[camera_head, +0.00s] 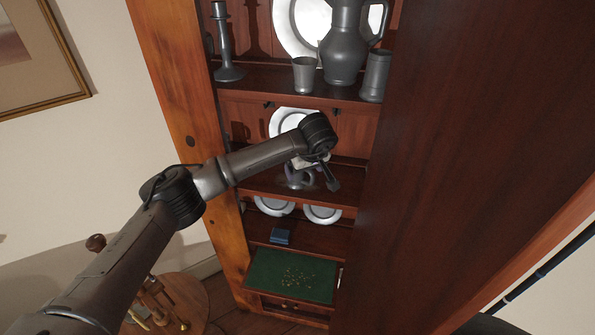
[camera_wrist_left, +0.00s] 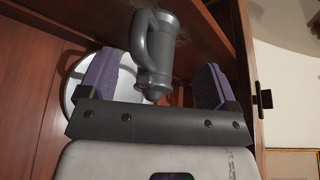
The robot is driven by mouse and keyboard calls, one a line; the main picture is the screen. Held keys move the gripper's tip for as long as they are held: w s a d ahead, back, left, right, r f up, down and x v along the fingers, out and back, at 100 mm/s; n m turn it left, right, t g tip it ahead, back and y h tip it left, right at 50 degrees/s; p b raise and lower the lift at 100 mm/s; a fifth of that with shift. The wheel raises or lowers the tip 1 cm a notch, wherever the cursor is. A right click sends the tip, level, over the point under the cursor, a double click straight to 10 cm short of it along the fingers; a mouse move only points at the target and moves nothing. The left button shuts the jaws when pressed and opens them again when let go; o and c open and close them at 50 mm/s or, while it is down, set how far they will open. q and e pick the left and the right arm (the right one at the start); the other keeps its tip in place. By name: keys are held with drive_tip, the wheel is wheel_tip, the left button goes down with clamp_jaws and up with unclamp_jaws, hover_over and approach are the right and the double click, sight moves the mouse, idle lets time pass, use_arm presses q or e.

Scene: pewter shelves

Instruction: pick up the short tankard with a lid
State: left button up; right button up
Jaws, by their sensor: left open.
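The short pewter tankard with a lid (camera_wrist_left: 160,45) shows in the left wrist view, which appears upside down, so the domed lid points down the picture. Its handle is on the left there. In the head view the tankard (camera_head: 297,180) stands on the middle shelf, partly hidden by my left gripper. My left gripper (camera_head: 313,176) is open in front of it; in the wrist view its two purple pads (camera_wrist_left: 155,84) lie either side of the lid end, with gaps on both sides. The gripper holds nothing. My right gripper is not in view.
A white-rimmed plate (camera_head: 287,119) leans behind the tankard. The shelf above holds a pitcher (camera_head: 343,52), a small cup (camera_head: 304,75), a tall mug (camera_head: 375,75) and a candlestick (camera_head: 225,45). A dark cabinet side (camera_head: 465,150) closes the right.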

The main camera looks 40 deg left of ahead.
use_arm(q)
drive_tip(key=a, duration=0.1)
drive_tip(key=w+a, duration=0.2)
drive_tip(key=a, duration=0.1)
drive_tip(key=shift+p, duration=0.4)
drive_tip(key=shift+a+f, duration=0.2)
drive_tip(key=shift+f, duration=0.4)
drive_tip(key=c, duration=1.2)
